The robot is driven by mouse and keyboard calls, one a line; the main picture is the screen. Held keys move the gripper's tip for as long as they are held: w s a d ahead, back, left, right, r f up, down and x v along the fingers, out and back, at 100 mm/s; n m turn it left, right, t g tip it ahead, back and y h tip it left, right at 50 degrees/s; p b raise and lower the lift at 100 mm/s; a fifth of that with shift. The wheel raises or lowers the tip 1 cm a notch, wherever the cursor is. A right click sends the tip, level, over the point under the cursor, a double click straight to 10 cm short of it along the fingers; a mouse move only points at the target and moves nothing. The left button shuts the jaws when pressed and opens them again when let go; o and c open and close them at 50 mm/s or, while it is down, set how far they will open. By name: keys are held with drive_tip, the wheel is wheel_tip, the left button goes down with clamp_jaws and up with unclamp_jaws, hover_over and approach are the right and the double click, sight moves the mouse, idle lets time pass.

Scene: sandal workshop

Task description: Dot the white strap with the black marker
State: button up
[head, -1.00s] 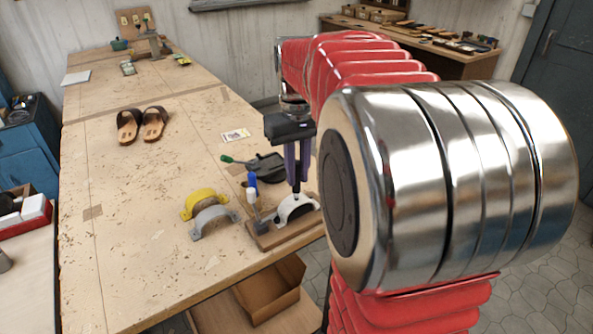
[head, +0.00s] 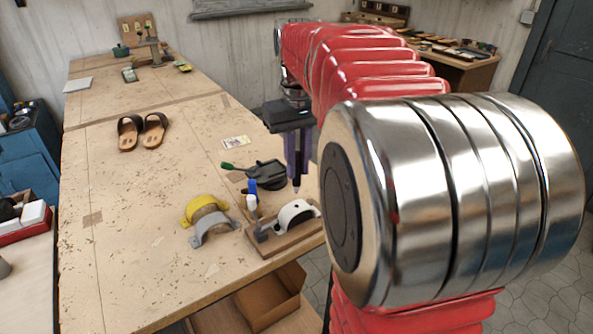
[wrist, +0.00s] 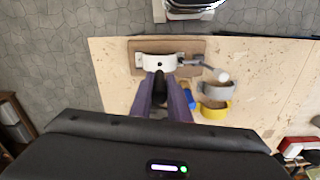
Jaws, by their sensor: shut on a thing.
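The white strap (head: 299,211) is arched over a wooden board (head: 283,243) near the right edge of the bench; it also shows in the wrist view (wrist: 148,61). A small dark dot shows on the strap in the wrist view. My gripper (head: 297,175) is shut on the black marker (wrist: 159,90), held upright with its narrow tip down. The tip is just above the strap, apparently clear of it. In the wrist view the purple fingers flank the dark marker, and its lower end is hard to make out.
A yellow strap (head: 199,206) and a grey strap (head: 214,230) stand left of the board. A blue and white bottle (head: 251,194) and a black tool with a green handle (head: 268,174) are close behind. Sandals (head: 154,131) lie farther back. The bench's left middle is clear.

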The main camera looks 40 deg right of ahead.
drive_tip(key=shift+r, duration=1.4)
drive_tip(key=shift+s, duration=0.15)
